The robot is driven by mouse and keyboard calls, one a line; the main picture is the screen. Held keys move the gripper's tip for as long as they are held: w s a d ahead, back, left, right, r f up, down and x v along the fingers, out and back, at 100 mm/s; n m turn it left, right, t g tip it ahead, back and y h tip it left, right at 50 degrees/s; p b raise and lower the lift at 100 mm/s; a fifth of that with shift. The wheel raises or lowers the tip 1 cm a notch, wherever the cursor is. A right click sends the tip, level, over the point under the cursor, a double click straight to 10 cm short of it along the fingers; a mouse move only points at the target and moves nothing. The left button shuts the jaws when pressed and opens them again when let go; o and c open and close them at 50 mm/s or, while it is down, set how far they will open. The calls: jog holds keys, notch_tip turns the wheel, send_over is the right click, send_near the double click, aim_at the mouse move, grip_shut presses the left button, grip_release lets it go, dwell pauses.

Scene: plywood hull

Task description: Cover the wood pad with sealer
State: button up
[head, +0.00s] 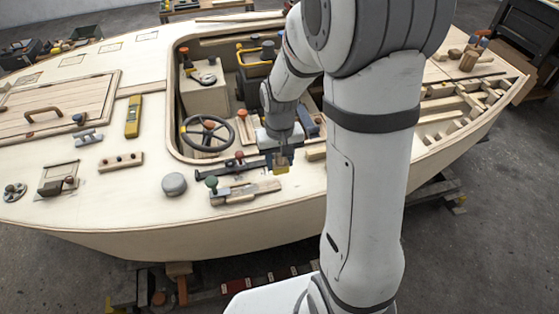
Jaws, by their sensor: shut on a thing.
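My gripper (281,150) is above the near side deck of the plywood hull, pointing down. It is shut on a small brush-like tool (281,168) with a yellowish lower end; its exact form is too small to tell. A light wood pad (258,187) lies on the deck just below and left of the tool. I cannot tell whether the tool touches the deck or the pad. A green-knobbed fitting (211,182) stands at the pad's left end. No sealer can be made out clearly on the pad.
A dark bar (225,170) lies just behind the pad. A grey round knob (174,184) is to its left. A steering wheel (207,134) stands in the open cockpit behind. My own arm covers the deck to the right. The deck's near edge is close in front.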

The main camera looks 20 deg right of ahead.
jog(key=shift+r, duration=0.2)
jog(key=shift+r+p, duration=1)
jog(key=shift+r, duration=0.5)
